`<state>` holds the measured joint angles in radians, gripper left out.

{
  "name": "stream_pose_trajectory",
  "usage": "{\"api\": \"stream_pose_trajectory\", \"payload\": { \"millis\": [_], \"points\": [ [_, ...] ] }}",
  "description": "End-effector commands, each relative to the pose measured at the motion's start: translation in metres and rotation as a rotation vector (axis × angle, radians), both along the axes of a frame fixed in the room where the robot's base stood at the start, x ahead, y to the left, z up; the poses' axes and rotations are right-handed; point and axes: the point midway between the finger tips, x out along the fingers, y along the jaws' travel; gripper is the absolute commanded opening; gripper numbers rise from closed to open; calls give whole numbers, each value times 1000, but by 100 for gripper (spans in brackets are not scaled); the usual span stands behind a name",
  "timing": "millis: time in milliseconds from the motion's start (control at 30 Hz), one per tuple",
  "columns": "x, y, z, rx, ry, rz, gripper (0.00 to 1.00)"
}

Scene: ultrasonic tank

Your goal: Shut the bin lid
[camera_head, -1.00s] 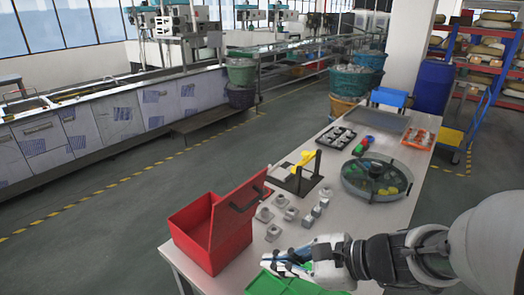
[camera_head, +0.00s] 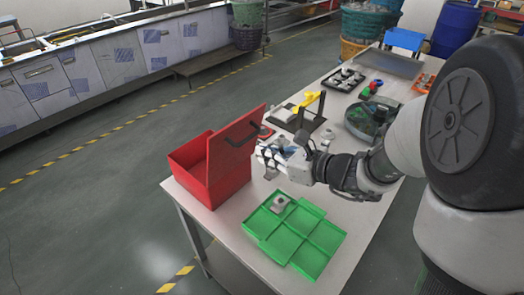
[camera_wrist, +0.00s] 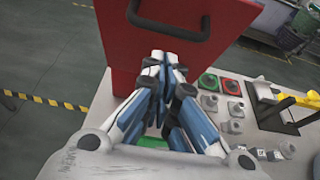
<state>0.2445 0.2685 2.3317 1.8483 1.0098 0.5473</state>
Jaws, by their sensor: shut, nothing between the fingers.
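The red bin (camera_head: 190,163) stands at the near left corner of the table. Its red lid (camera_head: 235,148) is raised and tilted upward on the bin's right side, with a dark handle (camera_head: 241,132) on its outer face. In the wrist view the lid (camera_wrist: 124,62) stands straight ahead, with its handle (camera_wrist: 168,22) at the top. My gripper (camera_head: 261,152) is just right of the lid, with its fingertips close to the lid's face. In the wrist view my gripper (camera_wrist: 165,62) has its fingers together and empty. I cannot tell whether it touches the lid.
A green divided tray (camera_head: 294,236) lies on the table in front, with a grey part (camera_head: 280,203) in one compartment. A black stand with a yellow piece (camera_head: 309,98), a round container (camera_head: 370,122) and a black tray (camera_head: 345,78) stand farther back. Open floor lies left of the table.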

Motion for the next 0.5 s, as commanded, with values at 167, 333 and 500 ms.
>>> {"api": "stream_pose_trajectory", "payload": {
  "millis": [167, 333, 500],
  "points": [
    [10, 12, 8, -2, 0, 2, 0],
    [13, 14, 10, -2, 1, -1, 0],
    [13, 14, 10, -1, 1, 0, 0]
  ]
}}
